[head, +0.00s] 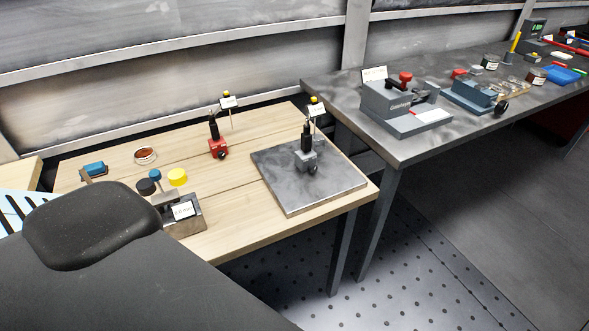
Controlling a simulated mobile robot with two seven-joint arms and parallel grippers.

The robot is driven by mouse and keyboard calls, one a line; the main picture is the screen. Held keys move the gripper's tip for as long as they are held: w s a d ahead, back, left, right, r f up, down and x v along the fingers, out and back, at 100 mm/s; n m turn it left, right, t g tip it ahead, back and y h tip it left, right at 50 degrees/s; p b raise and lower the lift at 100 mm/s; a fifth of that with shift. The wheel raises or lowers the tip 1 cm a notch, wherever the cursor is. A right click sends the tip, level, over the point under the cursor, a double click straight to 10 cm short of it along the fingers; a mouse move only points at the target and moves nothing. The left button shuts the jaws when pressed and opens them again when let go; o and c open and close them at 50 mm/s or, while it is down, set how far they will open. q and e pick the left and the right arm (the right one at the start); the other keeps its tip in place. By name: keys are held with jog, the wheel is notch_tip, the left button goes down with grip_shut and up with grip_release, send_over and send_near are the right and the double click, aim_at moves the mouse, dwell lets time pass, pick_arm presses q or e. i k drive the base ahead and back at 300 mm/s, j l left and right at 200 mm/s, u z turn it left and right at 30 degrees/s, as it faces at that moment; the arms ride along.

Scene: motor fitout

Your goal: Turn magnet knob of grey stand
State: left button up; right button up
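The grey stand (306,158) is a small grey block with a black upright part on top. It stands upright on a dark metal plate (290,196) near the right end of the wooden table. A dark round knob (313,169) shows low on the front of its block. Which way the knob is turned is too small to tell. A similar red stand (218,147) stands on the bare wood to the left, behind the plate. Neither of my grippers is in view, and nothing touches the grey stand.
A box with black, blue and yellow knobs (182,215) sits at the wooden table's (225,240) front left. Yellow-topped posts with tags (230,112) stand behind the stands. A dark workbench (405,150) with a grey device (392,105) adjoins at right. Perforated floor (400,260) lies open in front.

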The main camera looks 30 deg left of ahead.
aim_at(312, 168)
jog(key=i+u, duration=0.1)
jog(key=u, duration=1.35)
jog(key=l+u, duration=0.45)
jog(key=u, duration=0.25)
jog(key=l+u, duration=0.7)
jog(key=k+l+u, duration=0.15)
jog(key=l+u, duration=0.2)
jog(key=k+l+u, duration=0.25)
jog(key=l, duration=0.2)
jog(key=k+l+u, duration=0.2)
jog(key=l, duration=0.2)
jog(key=k+l, duration=0.35)
jog(key=l, duration=0.15)
jog(key=k+l+u, duration=0.1)
jog(key=k+l, duration=0.25)
jog(key=l, duration=0.2)
jog(key=k+l, duration=0.35)
jog(key=l, duration=0.15)
jog(key=k+l, duration=0.15)
jog(key=l, duration=0.15)
jog(key=i+l, duration=0.1)
jog(key=l+u, duration=0.05)
